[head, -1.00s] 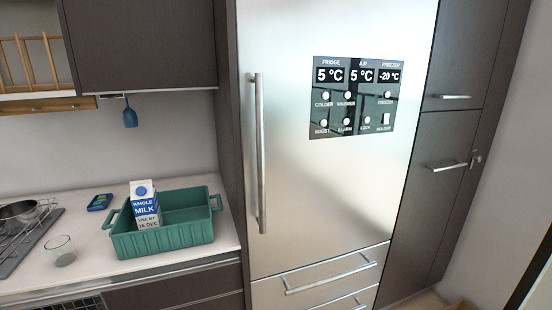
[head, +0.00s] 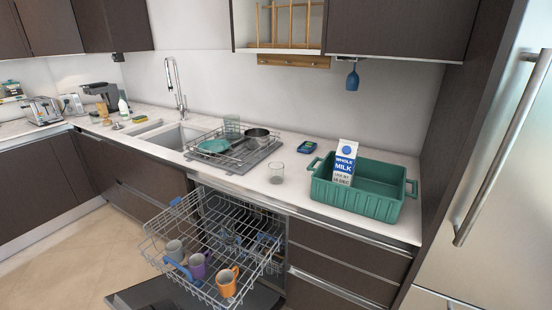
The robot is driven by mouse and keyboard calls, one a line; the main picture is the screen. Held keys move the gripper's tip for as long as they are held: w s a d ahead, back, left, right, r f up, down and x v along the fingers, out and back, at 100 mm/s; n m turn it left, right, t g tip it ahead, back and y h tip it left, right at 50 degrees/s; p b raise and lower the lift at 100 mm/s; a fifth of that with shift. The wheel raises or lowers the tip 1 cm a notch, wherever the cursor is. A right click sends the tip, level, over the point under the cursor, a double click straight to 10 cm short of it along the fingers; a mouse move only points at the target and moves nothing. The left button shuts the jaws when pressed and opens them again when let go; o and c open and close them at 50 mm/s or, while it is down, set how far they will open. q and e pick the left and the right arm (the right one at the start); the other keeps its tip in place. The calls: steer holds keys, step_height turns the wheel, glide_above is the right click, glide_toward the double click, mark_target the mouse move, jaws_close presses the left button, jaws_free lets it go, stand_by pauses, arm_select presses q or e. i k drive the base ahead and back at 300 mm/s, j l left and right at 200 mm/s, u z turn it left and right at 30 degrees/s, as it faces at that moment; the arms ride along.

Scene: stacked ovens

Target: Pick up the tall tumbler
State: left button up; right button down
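A clear glass (head: 276,173) stands upright on the counter, between the dish rack and the green crate. A taller, greenish glass (head: 232,127) stands at the back of the dish rack (head: 252,160). It looks like the tall tumbler, but it is small in view and I cannot be certain. Neither of my grippers shows in the head view.
The dishwasher is open, its upper basket (head: 210,250) pulled out with several mugs. A green crate (head: 352,198) holds a milk carton (head: 345,163). A green plate (head: 214,146) and a pot (head: 257,137) are in the rack. Floor (head: 50,262) is clear at left.

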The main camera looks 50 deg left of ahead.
mark_target(227, 226)
steer(key=u, duration=2)
